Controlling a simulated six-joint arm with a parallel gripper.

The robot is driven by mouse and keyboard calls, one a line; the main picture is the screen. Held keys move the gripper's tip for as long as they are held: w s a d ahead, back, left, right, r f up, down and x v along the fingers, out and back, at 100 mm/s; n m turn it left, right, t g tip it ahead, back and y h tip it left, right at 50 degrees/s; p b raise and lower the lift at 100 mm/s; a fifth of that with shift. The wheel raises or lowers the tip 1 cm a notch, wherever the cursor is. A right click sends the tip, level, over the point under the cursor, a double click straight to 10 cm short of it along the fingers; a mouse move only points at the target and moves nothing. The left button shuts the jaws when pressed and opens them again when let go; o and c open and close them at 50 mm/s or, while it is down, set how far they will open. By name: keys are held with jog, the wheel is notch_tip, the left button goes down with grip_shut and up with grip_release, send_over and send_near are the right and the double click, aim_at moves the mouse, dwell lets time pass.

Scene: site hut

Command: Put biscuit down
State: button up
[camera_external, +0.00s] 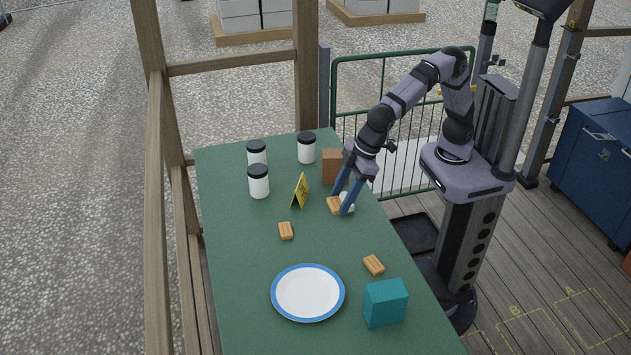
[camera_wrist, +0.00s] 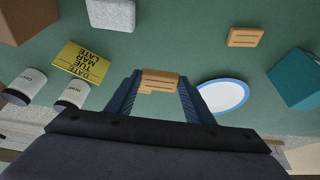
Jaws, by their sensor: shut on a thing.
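My gripper (camera_external: 341,207) is over the green table, its two blue fingers pointing down. In the wrist view its fingers (camera_wrist: 160,88) are shut on a tan biscuit (camera_wrist: 160,78), which also shows between them in the external view (camera_external: 333,205). The height of this biscuit above the table is hard to tell. A second biscuit (camera_external: 286,230) lies on the table to the left and nearer the front; in the wrist view it is mostly hidden behind the held one. A third biscuit (camera_external: 374,265) lies near the teal box, also seen in the wrist view (camera_wrist: 246,37).
A white plate with blue rim (camera_external: 308,293) lies at the front, beside a teal box (camera_external: 385,303). A yellow sign (camera_external: 300,190), several white jars (camera_external: 259,182) and a brown box (camera_external: 331,166) stand farther back. A pale block (camera_wrist: 111,14) is close to my gripper. Bare table (camera_external: 240,260) lies left.

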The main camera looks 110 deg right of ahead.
aim_at(336, 232)
jog(key=shift+f, duration=4.8)
jog(key=shift+f, duration=0.1)
jog(key=shift+f, duration=0.1)
jog(key=o, duration=1)
jog(key=shift+w+d+b+v, duration=0.15)
jog(key=shift+b+v, duration=0.05)
jog(key=shift+v, duration=1.6)
jog(key=shift+w+d+b+v, duration=0.1)
jog(key=shift+b+v, duration=0.05)
jog(key=shift+v, duration=1.7)
jog(key=shift+o, duration=1.2)
